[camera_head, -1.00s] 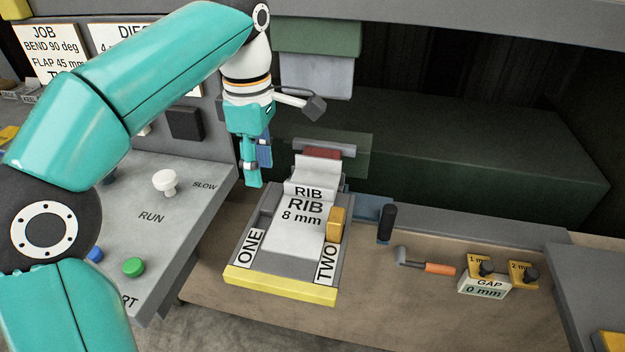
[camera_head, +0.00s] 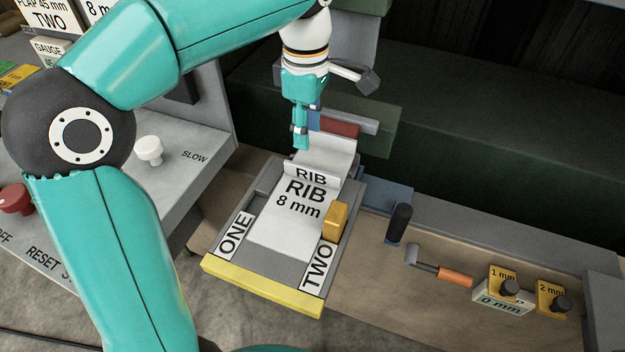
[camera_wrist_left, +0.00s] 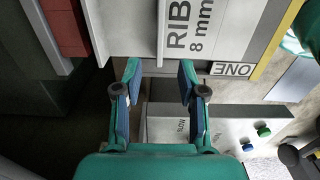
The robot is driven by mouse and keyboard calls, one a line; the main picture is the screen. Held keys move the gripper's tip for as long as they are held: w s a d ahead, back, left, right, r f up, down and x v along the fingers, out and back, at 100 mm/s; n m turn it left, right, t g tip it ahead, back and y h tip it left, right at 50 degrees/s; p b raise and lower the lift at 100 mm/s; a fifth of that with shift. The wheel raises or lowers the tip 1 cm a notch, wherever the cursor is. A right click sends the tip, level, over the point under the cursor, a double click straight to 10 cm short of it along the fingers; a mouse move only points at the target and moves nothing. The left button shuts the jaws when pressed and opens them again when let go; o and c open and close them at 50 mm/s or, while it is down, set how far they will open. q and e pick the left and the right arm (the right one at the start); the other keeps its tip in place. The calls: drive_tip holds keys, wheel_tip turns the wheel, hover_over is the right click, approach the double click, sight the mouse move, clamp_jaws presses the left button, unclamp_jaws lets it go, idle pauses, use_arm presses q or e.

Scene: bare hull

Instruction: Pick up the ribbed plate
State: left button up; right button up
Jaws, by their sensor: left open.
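The ribbed plate (camera_head: 285,228) is a white bent sheet marked RIB 8 mm, with a raised step across it. It lies on a grey bed with a yellow front edge (camera_head: 262,287), between the labels ONE and TWO. Its back part reaches toward a red block under the press. My left gripper (camera_head: 306,132) points down at the plate's back left edge, open and empty. In the left wrist view, the plate (camera_wrist_left: 205,22) lies beyond the spread fingers (camera_wrist_left: 159,82), its edge near the fingertips. I cannot tell whether they touch it. My right gripper is not in view.
An orange block (camera_head: 335,222) stands at the plate's right side. A black-handled lever (camera_head: 399,222), an orange-handled crank (camera_head: 455,277) and yellow gap gauges (camera_head: 503,280) are to the right. The dark green press body (camera_head: 500,150) is behind. A control panel (camera_head: 190,150) with knobs is at left.

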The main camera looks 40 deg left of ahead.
use_arm(q)
hover_over(312, 168)
drive_tip(key=f, duration=0.3)
drive_tip(key=a+f, duration=0.1)
drive_tip(key=f, duration=0.1)
drive_tip(key=shift+s, duration=0.1)
drive_tip(key=shift+d+f, duration=0.15)
drive_tip(key=shift+f, duration=0.75)
drive_tip(key=shift+d+f, duration=0.2)
drive_tip(key=shift+f, duration=0.7)
drive_tip(key=shift+d+f, duration=0.15)
drive_tip(key=shift+f, duration=0.75)
clamp_jaws()
drive_tip(key=shift+r, duration=0.15)
